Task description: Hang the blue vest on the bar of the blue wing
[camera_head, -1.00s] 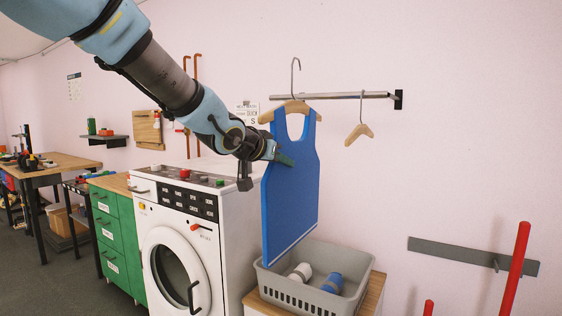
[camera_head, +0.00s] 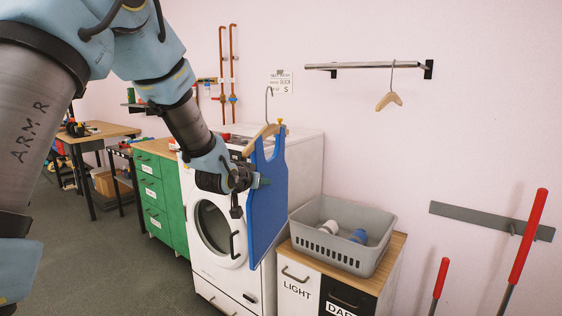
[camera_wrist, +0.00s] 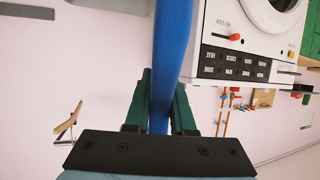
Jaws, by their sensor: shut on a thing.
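The blue vest (camera_head: 267,200) hangs on a wooden hanger (camera_head: 262,136) with its metal hook pointing up. My gripper (camera_head: 263,182) is shut on the vest's edge and holds it in the air in front of the washing machine. In the wrist view my green fingers (camera_wrist: 162,88) pinch the blue cloth (camera_wrist: 173,40) from both sides. The metal bar (camera_head: 365,66) sticks out from the pink wall, higher and to the right. The vest's hook is apart from it. I cannot tell any blue wing marking on the bar.
An empty wooden hanger (camera_head: 389,99) hangs near the bar's right end. Below stands a grey basket (camera_head: 375,228) with rolled white and blue items on a cabinet (camera_head: 298,268). The washing machine (camera_head: 308,165) is behind the vest.

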